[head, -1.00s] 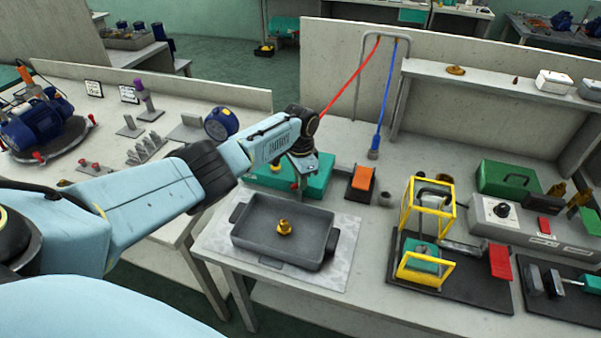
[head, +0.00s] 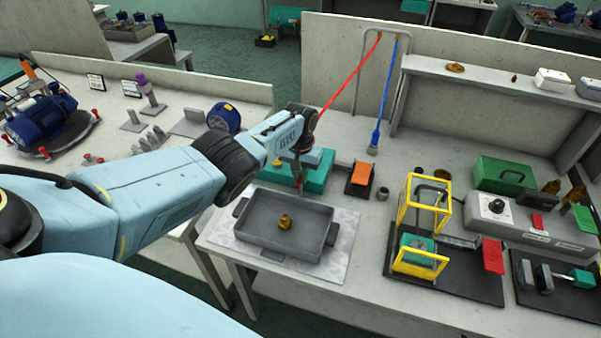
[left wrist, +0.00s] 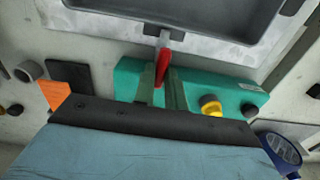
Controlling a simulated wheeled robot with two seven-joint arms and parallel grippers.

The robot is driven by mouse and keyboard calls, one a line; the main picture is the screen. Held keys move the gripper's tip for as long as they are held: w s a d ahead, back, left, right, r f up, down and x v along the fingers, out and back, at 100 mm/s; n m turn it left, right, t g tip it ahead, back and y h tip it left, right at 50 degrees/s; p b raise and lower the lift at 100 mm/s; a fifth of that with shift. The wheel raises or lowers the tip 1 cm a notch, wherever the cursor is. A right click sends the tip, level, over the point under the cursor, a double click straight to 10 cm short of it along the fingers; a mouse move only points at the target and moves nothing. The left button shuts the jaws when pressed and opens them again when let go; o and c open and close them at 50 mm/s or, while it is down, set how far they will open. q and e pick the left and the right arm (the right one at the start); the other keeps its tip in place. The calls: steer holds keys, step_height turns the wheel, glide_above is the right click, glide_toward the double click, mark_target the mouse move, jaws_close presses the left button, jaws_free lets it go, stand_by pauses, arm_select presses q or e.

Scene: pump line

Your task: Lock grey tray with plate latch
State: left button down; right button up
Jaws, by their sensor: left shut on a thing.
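The grey tray (head: 272,243) lies on a pale patterned plate (head: 345,235) and holds a brass fitting (head: 285,221). My left gripper (head: 301,182) is at the tray's far edge, between the tray and a teal box. In the left wrist view its fingers (left wrist: 162,84) are closed around a red handle (left wrist: 162,62). A grey shaft (left wrist: 164,39) runs from this handle towards the tray; it looks like the plate latch. Whether the latch engages the tray cannot be told. My right gripper is not in view.
The teal box (head: 321,171) stands close behind the gripper. An orange-topped block (head: 361,176) is to its right. A yellow frame (head: 404,208) stands on a black mat further right. A blue round-headed item (head: 224,118) is at the left.

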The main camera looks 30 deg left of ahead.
mark_target(300, 177)
arm_select(q)
steer(key=shift+r+n, duration=0.1)
steer(key=shift+n, duration=0.2)
steer(key=c, duration=1.4)
jaws_free()
steer(key=shift+c, duration=0.2)
step_height(300, 177, up, 6)
steer(key=p, duration=0.3)
steer(key=shift+r+p, duration=0.2)
steer(key=shift+p, duration=0.15)
step_height(300, 177, up, 7)
steer(key=p, duration=0.1)
steer(key=shift+f, duration=0.1)
